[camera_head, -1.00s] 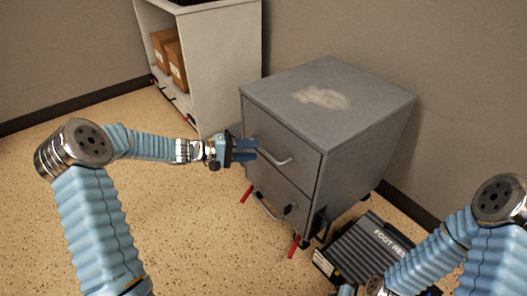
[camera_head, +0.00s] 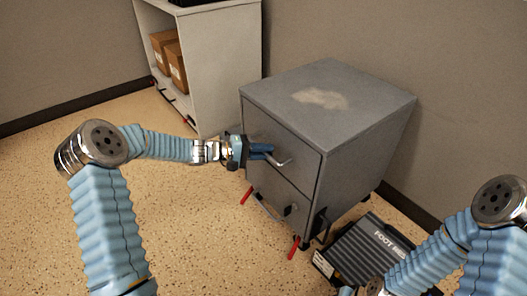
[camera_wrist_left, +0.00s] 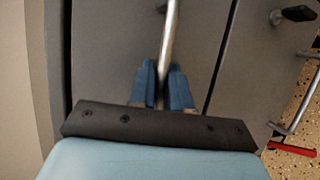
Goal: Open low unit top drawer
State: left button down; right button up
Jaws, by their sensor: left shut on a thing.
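The grey low unit (camera_head: 350,150) stands against the wall at the right of centre in the head view. Its top drawer (camera_head: 302,150) looks flush with the cabinet front. My left gripper (camera_head: 268,151) is at the top drawer's bar handle (camera_head: 284,162). In the left wrist view the handle (camera_wrist_left: 169,45) runs between the two blue fingers (camera_wrist_left: 162,88), which are shut on it. My right arm (camera_head: 440,255) is at the lower right, and its fingers are not visible.
A lower drawer with a handle (camera_head: 268,206) and a dark latch sits below. Red-tipped feet (camera_head: 293,248) stick out at the floor. A black foot rest (camera_head: 365,255) lies right of the unit. An open shelf (camera_head: 215,65) with cardboard boxes (camera_head: 175,62) stands behind left.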

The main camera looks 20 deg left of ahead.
pick_arm(q)
jog(key=s+a, duration=0.9)
jog(key=s, duration=0.2)
jog(key=s+a+b, duration=0.1)
jog(key=s+a, duration=0.8)
jog(key=s, duration=0.3)
jog(key=shift+s+a, duration=0.15)
jog(key=shift+s, duration=0.1)
jog(key=c, duration=1.2)
grip_release()
jog(key=shift+o, duration=0.2)
jog(key=v, duration=1.4)
jog(key=shift+p, duration=0.45)
